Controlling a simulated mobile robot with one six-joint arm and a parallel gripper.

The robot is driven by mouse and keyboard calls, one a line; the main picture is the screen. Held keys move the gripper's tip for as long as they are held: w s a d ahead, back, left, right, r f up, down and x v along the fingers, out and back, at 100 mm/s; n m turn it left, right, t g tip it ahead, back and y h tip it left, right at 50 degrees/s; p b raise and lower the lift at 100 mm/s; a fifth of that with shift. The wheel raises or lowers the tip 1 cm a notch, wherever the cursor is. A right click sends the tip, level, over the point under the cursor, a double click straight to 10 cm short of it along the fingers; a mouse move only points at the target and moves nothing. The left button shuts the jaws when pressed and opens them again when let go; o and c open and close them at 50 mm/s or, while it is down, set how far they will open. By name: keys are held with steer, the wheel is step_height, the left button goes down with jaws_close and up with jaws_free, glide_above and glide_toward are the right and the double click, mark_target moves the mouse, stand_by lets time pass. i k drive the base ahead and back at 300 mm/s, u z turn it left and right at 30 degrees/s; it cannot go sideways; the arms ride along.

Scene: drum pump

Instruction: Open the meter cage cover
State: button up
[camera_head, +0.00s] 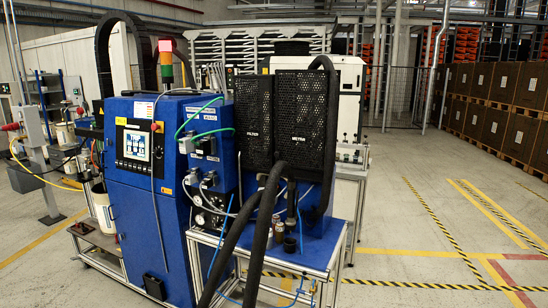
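The meter cage cover (300,108) is a black perforated panel with the white word METER on it, near the middle of the head view. It stands upright, faces me and looks closed, though its edges and latch are too small to tell. A similar black perforated panel marked FILTER (252,112) stands just left of it. A thick black hose (330,130) runs along the meter cover's right side, and more black hose passes near its lower edge. My gripper is not in view.
A blue machine cabinet (150,220) with a screen stands left of the cages. A blue-topped metal bench (312,252) holds small containers below them. Thick black hoses (262,225) hang in front of the bench. Open floor (400,225) with striped tape lies to the right.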

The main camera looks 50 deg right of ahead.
mark_target(300, 96)
steer(key=i, duration=0.9)
steer(key=u, duration=0.05)
